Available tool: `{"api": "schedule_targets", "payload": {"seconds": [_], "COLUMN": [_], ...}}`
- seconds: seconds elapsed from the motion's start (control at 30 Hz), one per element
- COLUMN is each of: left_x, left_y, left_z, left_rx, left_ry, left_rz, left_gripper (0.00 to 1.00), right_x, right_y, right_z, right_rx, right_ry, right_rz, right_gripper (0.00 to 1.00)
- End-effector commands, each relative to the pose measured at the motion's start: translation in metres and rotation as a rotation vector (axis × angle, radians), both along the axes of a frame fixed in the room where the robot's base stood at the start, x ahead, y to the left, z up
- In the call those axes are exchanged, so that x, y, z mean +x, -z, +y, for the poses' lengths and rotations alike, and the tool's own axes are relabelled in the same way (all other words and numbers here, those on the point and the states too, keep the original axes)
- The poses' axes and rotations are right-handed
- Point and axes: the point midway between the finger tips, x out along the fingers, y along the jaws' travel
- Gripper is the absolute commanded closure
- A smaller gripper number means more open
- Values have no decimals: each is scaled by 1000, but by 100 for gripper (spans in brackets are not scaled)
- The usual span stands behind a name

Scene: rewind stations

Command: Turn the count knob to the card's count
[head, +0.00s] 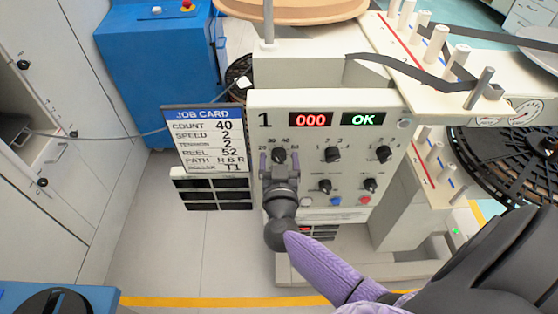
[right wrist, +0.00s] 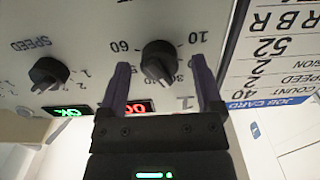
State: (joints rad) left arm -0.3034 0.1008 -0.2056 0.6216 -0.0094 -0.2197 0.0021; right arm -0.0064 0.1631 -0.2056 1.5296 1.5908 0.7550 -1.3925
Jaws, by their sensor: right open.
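The job card (head: 204,138) stands left of station 1's panel and reads COUNT 40. The black count knob (head: 279,155) is at the panel's upper left, with a number scale around it. In the right wrist view the count knob (right wrist: 160,60) appears upside down, with 60 and 10 printed beside it. Which number its pointer marks is hard to tell. My right gripper (head: 279,162) is open, its purple fingers either side of the knob. In the right wrist view a gap shows between the gripper (right wrist: 160,68) fingers and the knob. My left gripper is out of view.
The speed knob (head: 333,154) and other knobs sit close to the right. A blue cabinet (head: 155,70) stands behind; the floor at left is clear.

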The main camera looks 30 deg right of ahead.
Motion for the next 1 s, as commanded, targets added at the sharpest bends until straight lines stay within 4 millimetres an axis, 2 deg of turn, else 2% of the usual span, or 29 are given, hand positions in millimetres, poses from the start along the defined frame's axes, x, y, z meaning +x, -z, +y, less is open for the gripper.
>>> {"api": "schedule_targets", "payload": {"seconds": [0.07, 0.47, 0.77, 1.0], "left_x": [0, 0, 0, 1], "left_y": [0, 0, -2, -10], "left_z": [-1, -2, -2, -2], "left_rx": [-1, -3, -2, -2], "left_ry": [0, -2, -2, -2], "left_rz": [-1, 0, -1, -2], "left_gripper": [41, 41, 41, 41], "right_x": [0, 0, -1, -1], "right_y": [0, 0, -1, -1], "right_z": [0, 0, 0, 0], "right_rx": [0, 0, 26, 144], "right_ry": [0, 0, 0, 0], "right_rz": [0, 0, -16, -86], "right_gripper": [16, 100, 100, 100]}}
